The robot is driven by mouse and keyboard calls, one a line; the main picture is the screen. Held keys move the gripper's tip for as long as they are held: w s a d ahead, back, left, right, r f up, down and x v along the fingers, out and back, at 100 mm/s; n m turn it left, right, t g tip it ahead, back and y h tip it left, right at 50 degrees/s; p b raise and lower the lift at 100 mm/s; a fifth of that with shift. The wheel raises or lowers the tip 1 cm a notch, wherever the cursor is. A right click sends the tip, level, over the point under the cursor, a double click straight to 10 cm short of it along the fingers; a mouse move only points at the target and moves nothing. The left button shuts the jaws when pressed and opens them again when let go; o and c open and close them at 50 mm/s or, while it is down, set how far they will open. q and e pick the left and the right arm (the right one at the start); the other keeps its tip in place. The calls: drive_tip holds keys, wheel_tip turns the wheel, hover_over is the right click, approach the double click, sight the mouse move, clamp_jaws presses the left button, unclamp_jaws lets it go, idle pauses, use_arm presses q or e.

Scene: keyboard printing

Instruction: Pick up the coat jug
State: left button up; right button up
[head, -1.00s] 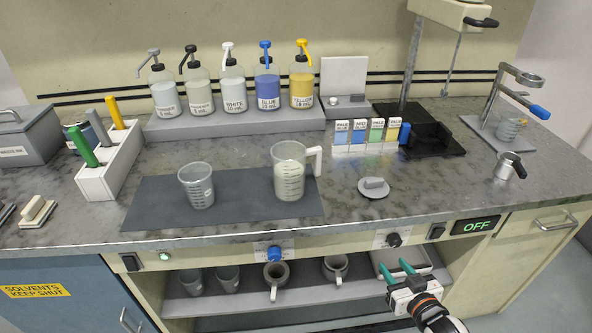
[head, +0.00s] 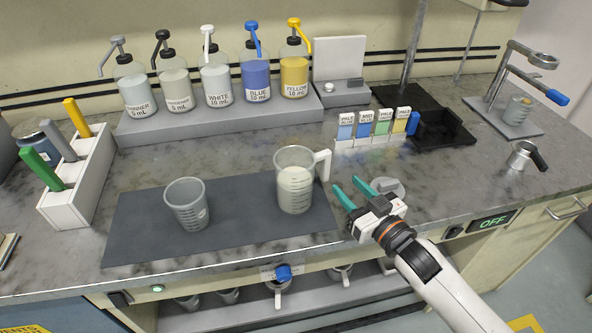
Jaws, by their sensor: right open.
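A clear jug with a white handle (head: 294,186), which I take for the coat jug, stands upright on the dark mat (head: 130,228). It holds pale liquid, and its handle is on its right side. My right gripper (head: 348,187) is open and empty, just right of and in front of the jug. Its two green fingers point toward the back of the counter and look apart from the handle. My left gripper is not in view.
A clear graduated cup (head: 188,206) stands left of the jug on the mat. A round grey lid (head: 389,187) lies just behind and right of my gripper. Several pump bottles (head: 216,84) line a grey riser, with colour sample cards (head: 365,127) at its right. Mugs sit on the shelf below.

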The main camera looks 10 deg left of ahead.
sight(328, 166)
drive_tip(key=x, duration=0.3)
drive_tip(key=shift+w+a+r, duration=0.15)
drive_tip(key=p+x, duration=0.1)
drive_tip(key=x, duration=0.4)
drive_tip(key=shift+a+r, duration=0.1)
drive_tip(key=shift+r, duration=0.05)
drive_tip(key=shift+w+a, duration=0.2)
drive_tip(key=shift+a, duration=0.1)
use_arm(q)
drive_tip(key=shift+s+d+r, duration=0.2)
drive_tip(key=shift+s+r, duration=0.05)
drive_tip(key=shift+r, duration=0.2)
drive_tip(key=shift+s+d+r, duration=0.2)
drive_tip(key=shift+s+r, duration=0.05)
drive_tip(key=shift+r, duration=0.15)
use_arm(e)
drive_tip(key=c, duration=0.9)
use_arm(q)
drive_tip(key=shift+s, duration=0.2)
use_arm(e)
clamp_jaws()
